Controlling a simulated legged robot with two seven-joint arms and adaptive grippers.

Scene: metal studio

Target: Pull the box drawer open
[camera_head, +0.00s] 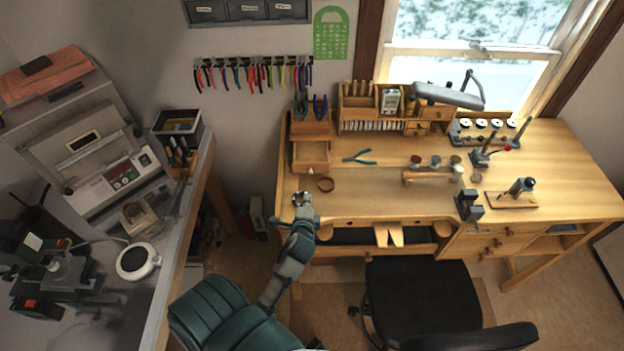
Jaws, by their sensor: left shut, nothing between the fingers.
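A small wooden box (311,128) stands at the back left of the wooden workbench, with pliers on its top. Its drawer (310,155) sticks out of the front toward me, and the open inside shows from above. A small pale knob (311,171) is at the drawer's front. My left gripper (301,196) is over the bench's left front part, in front of the drawer and apart from it. It looks shut, with nothing in it. My right gripper is not in view.
Teal-handled pliers (359,157) lie farther right on the bench (385,186). A black chair (424,302) stands in front. A metal-topped side table (170,250) with equipment is on the left.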

